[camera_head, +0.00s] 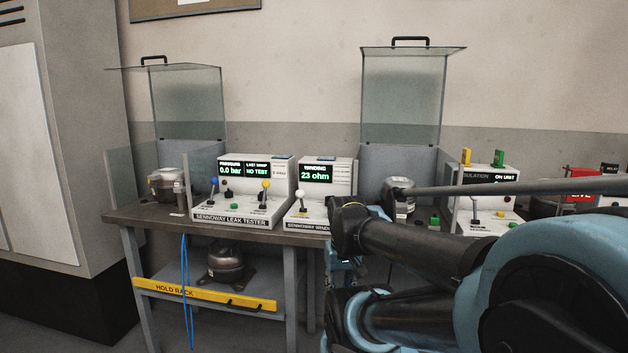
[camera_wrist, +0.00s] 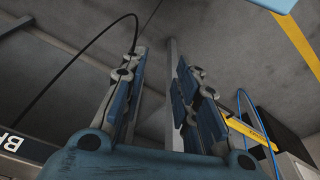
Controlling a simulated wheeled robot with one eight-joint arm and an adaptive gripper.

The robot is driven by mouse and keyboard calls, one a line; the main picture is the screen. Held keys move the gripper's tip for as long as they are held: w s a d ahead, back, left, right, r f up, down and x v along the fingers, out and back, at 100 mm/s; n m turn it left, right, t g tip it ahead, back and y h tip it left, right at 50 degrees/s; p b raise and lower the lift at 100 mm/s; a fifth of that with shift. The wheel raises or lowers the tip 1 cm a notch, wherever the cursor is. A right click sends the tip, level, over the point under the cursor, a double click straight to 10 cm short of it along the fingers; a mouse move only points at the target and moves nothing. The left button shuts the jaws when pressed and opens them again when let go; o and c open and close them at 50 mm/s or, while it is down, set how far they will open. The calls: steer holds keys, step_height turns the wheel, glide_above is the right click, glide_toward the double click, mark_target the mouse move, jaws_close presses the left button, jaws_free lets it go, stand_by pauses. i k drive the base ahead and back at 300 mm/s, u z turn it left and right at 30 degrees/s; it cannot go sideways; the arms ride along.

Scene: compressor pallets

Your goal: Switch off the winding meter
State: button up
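The winding meter (camera_head: 325,178) is a white box on the bench, left of my arm in the head view. Its lit display (camera_head: 315,173) reads "WINDING 23 ohm". A white-knobbed lever (camera_head: 300,200) stands up on its front deck. My arm covers the deck's right part, so any controls there are hidden. In the wrist view my gripper (camera_wrist: 160,62) has its two fingers apart, with nothing held between them. In the head view the gripper is mostly hidden behind my arm, low before the bench front. It is apart from the meter.
The leak tester (camera_head: 235,215), with blue and yellow levers, stands just left of the meter. Glass-guarded stations with compressors (camera_head: 167,185) flank them. The insulation unit (camera_head: 490,185) is at right, partly behind my arm. A yellow-fronted hold rack (camera_head: 205,294) sits under the bench.

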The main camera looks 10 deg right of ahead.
mark_target(300, 194)
steer(key=u, duration=0.75)
steer(key=k, duration=1.2)
steer(key=z, duration=0.75)
steer(key=i, duration=0.45)
